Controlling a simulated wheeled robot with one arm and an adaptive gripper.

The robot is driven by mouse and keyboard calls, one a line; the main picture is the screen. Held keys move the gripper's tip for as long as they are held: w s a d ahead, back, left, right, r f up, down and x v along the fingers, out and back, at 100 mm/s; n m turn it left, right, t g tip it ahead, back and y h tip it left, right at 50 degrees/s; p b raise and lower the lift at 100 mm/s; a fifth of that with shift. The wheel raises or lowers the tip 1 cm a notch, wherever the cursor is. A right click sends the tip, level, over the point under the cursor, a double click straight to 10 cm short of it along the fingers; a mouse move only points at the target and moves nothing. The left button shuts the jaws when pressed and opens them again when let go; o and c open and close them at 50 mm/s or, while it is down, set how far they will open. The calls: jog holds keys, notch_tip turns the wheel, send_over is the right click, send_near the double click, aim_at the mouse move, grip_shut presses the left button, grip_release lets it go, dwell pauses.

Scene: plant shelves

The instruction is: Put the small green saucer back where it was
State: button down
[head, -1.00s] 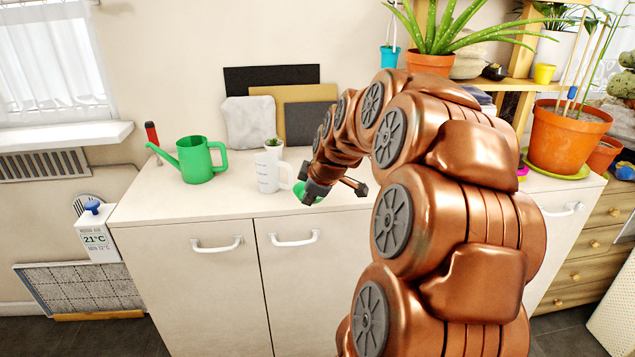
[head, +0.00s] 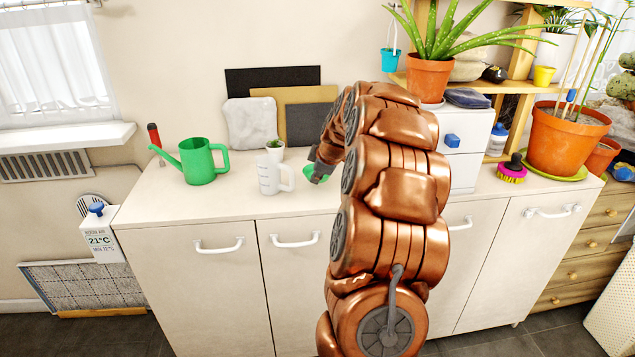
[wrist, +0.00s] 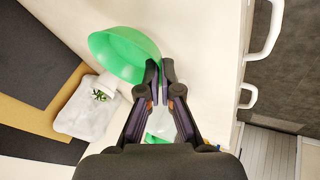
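The small green saucer (head: 309,172) shows just beside my gripper (head: 319,178) in the head view, partly hidden by it. In the wrist view the saucer (wrist: 125,52) is large and tilted. Its rim meets the fingertips of my gripper (wrist: 160,68). The fingers are nearly together, pinching the rim. The saucer looks held above the white cabinet top (head: 225,205), but the height is hard to judge.
A white mug (head: 269,175) and a small potted plant (head: 274,151) stand left of my gripper. A green watering can (head: 199,162) is farther left. Boards and a stone slab (head: 249,124) lean on the wall. A white drawer box (head: 463,150) stands right.

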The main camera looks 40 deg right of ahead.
jog(key=shift+w+d, duration=0.55)
jog(key=shift+d, duration=0.1)
jog(key=shift+f+p, duration=0.7)
jog(key=shift+f, duration=1.15)
jog(key=shift+f, duration=0.15)
jog(key=c, duration=1.6)
grip_release()
jog(key=shift+r, duration=0.25)
jog(key=b+v, duration=0.2)
jog(key=v, duration=1)
jog(key=shift+b, duration=0.4)
